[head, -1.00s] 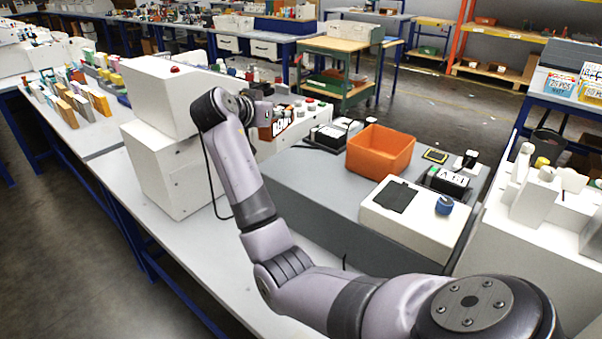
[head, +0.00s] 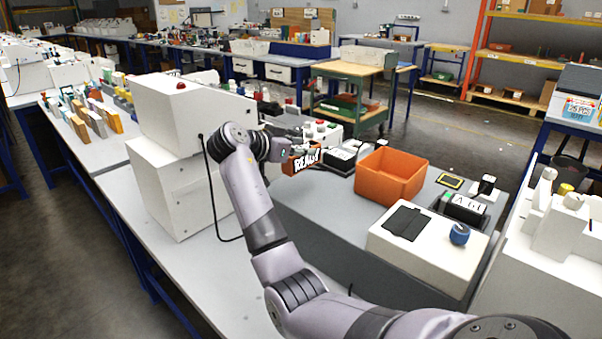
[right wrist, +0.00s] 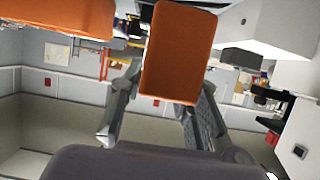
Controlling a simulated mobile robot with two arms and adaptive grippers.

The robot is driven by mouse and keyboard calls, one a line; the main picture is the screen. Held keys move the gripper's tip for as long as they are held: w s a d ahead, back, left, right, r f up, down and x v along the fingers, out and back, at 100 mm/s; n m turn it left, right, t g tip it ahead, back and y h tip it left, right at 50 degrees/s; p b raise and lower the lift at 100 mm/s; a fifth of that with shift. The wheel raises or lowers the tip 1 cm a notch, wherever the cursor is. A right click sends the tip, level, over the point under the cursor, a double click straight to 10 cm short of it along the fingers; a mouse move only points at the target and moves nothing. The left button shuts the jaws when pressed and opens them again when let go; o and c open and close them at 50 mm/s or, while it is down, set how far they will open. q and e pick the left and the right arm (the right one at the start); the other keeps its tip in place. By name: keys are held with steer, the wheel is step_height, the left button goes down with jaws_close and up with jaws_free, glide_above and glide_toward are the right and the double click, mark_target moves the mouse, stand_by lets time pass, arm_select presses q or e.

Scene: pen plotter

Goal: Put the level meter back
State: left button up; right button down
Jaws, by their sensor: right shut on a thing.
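The level meter appears to be the small orange device (head: 290,165) with a dark front marked with white lettering that looks like "READY". My right gripper (head: 288,150) is shut on it, just right of the tall white cabinet and near the far left end of the grey bench top. In the right wrist view the orange body (right wrist: 180,50) sits between the two fingers of the gripper (right wrist: 170,85), its plain side facing the camera. The arm hides part of the device in the head view. I cannot tell whether it touches the surface. My left gripper is out of view.
A white cabinet (head: 172,115) with a red button stands left of my forearm. An open orange bin (head: 390,176) sits on the grey bench top (head: 330,205). Black-and-white devices (head: 345,155) stand beside the bin. A white box (head: 425,255) with a blue knob is nearer.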

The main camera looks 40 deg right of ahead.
step_height(320, 180, down, 7)
steer(key=shift+r, duration=0.1)
stand_by(0.3)
steer(key=c, duration=1.2)
jaws_free()
steer(key=shift+a+r+p, duration=0.15)
steer(key=shift+a+p, duration=0.15)
steer(key=p+v, duration=0.3)
steer(key=v, duration=0.8)
steer(key=shift+a, duration=0.2)
